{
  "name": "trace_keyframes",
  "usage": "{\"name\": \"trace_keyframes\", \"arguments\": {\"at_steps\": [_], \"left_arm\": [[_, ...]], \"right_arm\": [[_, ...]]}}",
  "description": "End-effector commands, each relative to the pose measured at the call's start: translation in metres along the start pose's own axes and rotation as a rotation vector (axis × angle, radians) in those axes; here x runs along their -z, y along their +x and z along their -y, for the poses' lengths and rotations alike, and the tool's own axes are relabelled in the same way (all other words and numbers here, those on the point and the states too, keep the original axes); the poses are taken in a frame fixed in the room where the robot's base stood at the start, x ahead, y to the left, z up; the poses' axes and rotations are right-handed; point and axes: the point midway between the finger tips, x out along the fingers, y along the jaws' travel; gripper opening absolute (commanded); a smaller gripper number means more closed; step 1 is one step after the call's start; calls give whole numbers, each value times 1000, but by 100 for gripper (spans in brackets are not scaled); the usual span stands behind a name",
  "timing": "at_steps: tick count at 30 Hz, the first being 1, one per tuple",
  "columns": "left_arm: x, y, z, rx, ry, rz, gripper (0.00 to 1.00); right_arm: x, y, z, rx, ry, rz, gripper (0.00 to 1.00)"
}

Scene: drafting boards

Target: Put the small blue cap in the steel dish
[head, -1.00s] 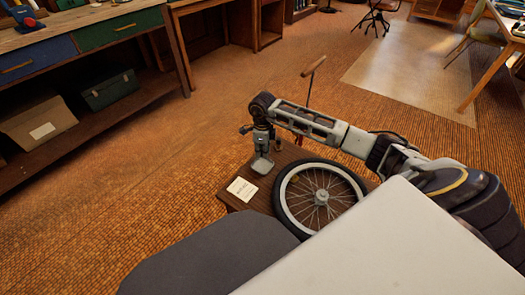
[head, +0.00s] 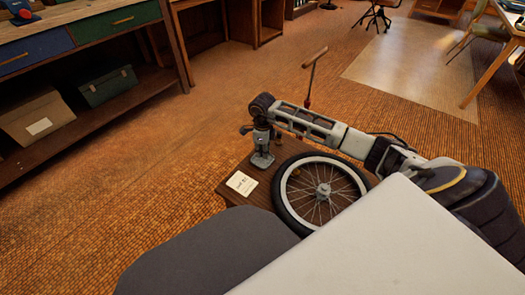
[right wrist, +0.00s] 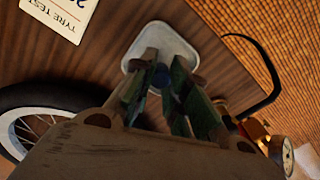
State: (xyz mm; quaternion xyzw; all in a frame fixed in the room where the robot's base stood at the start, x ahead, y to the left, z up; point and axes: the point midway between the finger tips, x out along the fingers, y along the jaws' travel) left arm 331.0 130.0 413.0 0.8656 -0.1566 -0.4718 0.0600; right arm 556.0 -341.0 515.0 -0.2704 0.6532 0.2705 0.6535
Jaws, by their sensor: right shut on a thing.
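My right gripper (head: 262,150) points down over the small table. In the right wrist view my right gripper (right wrist: 161,70) is shut on the small blue cap (right wrist: 161,78), dark and partly hidden between the fingers. The cap cannot be made out in the head view. The steel dish (head: 262,161), pale grey with rounded corners, lies right below the fingertips; it also shows in the right wrist view (right wrist: 164,33) behind the cap. I cannot tell whether the cap touches the dish. My left gripper is not in view.
The small wooden table (head: 228,193) also holds a spoked wheel (head: 345,205) and a white card (head: 241,183) beside the dish. A floor pump with a T-handle (head: 315,58) stands behind; its gauge (right wrist: 281,150) shows in the right wrist view. A workbench (head: 90,20) stands at left.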

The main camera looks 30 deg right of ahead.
Motion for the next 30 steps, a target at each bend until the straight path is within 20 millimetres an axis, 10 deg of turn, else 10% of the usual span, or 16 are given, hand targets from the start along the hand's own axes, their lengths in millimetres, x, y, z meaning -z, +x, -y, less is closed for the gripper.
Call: {"name": "trace_keyframes", "arguments": {"at_steps": [26, 30], "left_arm": [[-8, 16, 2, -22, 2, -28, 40], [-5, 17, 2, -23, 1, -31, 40]], "right_arm": [[0, 26, 0, 0, -1, 0, 9], [0, 26, 0, 0, -1, -1, 34]]}}
